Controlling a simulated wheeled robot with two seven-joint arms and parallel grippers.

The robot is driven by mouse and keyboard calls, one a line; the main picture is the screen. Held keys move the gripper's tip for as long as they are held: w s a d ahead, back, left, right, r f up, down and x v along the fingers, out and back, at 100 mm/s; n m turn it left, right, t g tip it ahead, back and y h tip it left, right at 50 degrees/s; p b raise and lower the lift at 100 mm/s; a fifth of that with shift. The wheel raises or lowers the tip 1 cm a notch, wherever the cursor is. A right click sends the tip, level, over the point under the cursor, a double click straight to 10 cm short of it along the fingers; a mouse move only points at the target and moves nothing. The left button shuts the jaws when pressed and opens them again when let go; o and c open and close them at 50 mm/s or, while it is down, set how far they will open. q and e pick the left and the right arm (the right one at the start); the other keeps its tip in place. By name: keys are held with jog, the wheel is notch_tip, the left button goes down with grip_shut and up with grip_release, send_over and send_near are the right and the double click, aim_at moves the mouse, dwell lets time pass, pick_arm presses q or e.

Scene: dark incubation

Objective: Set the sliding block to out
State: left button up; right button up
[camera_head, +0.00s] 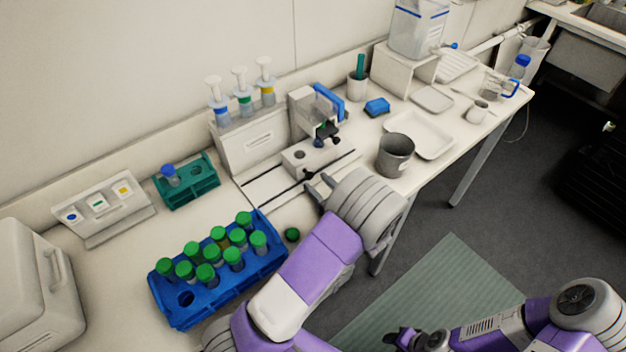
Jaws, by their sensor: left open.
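The sliding block (313,160) appears to be the low white block with a round hole and small dark knobs. It sits on a white base with dark rails (283,194), below an upright white fixture (302,112) with a blue part. My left gripper (320,186) is open, its two grey fingers pointing toward the near side of the block and rails. I cannot tell whether a fingertip touches the block. My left wrist hides part of the base's near side. My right gripper (418,340) is low at the bottom edge, away from the table; its fingers are unclear.
A grey cup (395,155) and white tray (432,148) stand right of the block. A white stand (247,150) with plunger-topped tubes is behind.

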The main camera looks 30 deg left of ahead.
aim_at(311, 177)
pick_arm(q)
jog(key=shift+x, duration=1.5)
grip_shut()
